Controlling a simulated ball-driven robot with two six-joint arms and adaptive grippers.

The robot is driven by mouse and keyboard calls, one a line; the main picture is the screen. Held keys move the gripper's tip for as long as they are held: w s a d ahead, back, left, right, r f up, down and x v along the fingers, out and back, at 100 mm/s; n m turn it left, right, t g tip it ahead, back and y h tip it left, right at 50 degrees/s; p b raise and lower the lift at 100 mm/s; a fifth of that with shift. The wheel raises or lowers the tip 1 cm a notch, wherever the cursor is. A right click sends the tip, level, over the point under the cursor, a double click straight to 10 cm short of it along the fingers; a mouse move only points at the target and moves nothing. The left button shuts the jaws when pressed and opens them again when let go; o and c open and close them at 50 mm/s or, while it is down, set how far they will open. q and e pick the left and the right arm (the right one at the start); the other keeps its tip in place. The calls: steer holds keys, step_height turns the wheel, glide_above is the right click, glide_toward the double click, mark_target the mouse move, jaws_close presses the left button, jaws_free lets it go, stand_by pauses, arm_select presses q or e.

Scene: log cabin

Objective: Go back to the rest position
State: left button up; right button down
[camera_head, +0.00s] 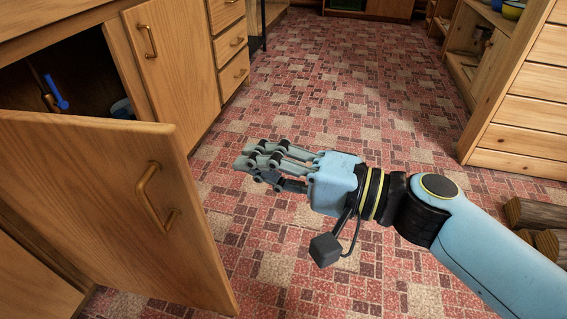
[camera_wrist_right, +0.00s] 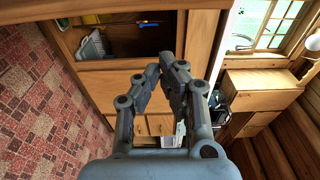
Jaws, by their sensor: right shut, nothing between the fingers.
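My right gripper (camera_head: 262,162) reaches in from the right in the head view, over the tiled floor. It is shut and empty, a short way to the right of an open cabinet door (camera_head: 95,190) and apart from it. The right wrist view also shows the gripper (camera_wrist_right: 160,68), its fingers close together in front of the wooden cabinets. My left gripper is in neither view.
The open cabinet door with its handle (camera_head: 157,200) juts out at left. Inside the cabinet lies a blue-handled item (camera_head: 57,92). A drawer column (camera_head: 229,45) stands beyond. A wooden shelf unit (camera_head: 520,110) and logs (camera_head: 537,222) stand right. The middle floor (camera_head: 335,80) is clear.

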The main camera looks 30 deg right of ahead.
steer(key=s+d+f+n+g+h, duration=0.2)
steer(key=s+f+n+g+h, duration=0.2)
steer(key=s+f+n+g, duration=0.7)
steer(key=s+d+f+m+h+p, duration=0.1)
steer(key=s+d+f+h+p, duration=0.75)
steer(key=s+d+f, duration=0.4)
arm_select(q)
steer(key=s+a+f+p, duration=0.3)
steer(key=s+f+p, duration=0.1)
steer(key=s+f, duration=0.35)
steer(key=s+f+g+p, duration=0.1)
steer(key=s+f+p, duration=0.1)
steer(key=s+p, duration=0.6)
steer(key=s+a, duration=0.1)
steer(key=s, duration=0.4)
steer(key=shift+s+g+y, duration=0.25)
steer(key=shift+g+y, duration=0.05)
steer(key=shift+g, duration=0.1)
arm_select(e)
steer(key=s+d+f+g, duration=0.1)
steer(key=s+d+f, duration=0.1)
steer(key=s, duration=0.6)
steer(key=s+d+f, duration=0.2)
steer(key=s, duration=0.7)
steer(key=shift+d+g+h, duration=0.15)
steer(key=shift+g+h, duration=0.2)
steer(key=shift+g, duration=0.05)
